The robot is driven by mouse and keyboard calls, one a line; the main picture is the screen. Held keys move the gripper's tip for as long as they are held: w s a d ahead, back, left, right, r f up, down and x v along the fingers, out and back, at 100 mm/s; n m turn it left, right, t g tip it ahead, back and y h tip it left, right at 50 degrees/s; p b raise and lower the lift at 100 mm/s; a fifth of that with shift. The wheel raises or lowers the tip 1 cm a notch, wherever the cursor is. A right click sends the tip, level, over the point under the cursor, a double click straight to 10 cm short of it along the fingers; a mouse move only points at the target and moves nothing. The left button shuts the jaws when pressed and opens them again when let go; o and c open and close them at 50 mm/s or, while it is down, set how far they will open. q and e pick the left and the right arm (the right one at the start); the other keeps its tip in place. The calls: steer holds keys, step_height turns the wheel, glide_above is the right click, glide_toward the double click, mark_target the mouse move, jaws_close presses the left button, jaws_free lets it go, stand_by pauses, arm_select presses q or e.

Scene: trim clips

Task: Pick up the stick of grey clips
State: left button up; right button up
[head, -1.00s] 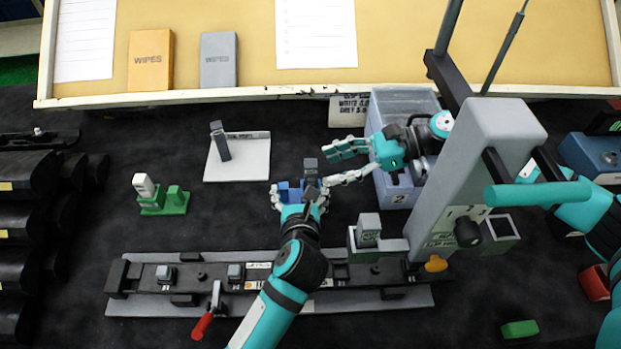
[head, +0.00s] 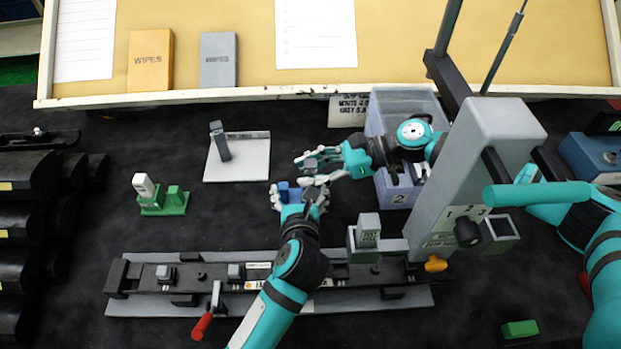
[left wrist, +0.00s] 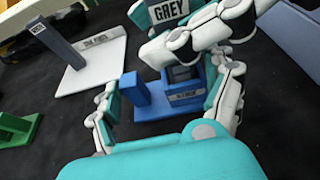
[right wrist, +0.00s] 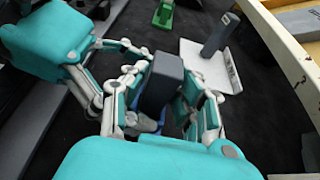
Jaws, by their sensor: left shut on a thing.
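The grey clip stick, a dark block (right wrist: 162,82) whose GREY label (left wrist: 168,11) shows in the left wrist view, stands at the blue holder (left wrist: 135,98). The right gripper's fingers hide its lower part, so whether it sits in the holder's slot is unclear. My left gripper (head: 300,197) is shut on the blue holder, with a finger at each side. My right gripper (head: 309,172) reaches in from the right just above it. In the right wrist view its fingers straddle the stick, with a gap visible on the left side.
A white stand (head: 250,160) with another dark upright stick (head: 220,141) is behind left. A green holder (head: 165,203) stands at left. The long rail fixture (head: 210,272) lies in front. A grey press column (head: 480,150) and a blue-grey bin (head: 397,192) crowd the right.

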jaws_close()
step_height(320, 180, up, 10)
steer(key=shift+r, duration=0.1)
stand_by(0.4)
arm_select(q)
steer(key=o, duration=1)
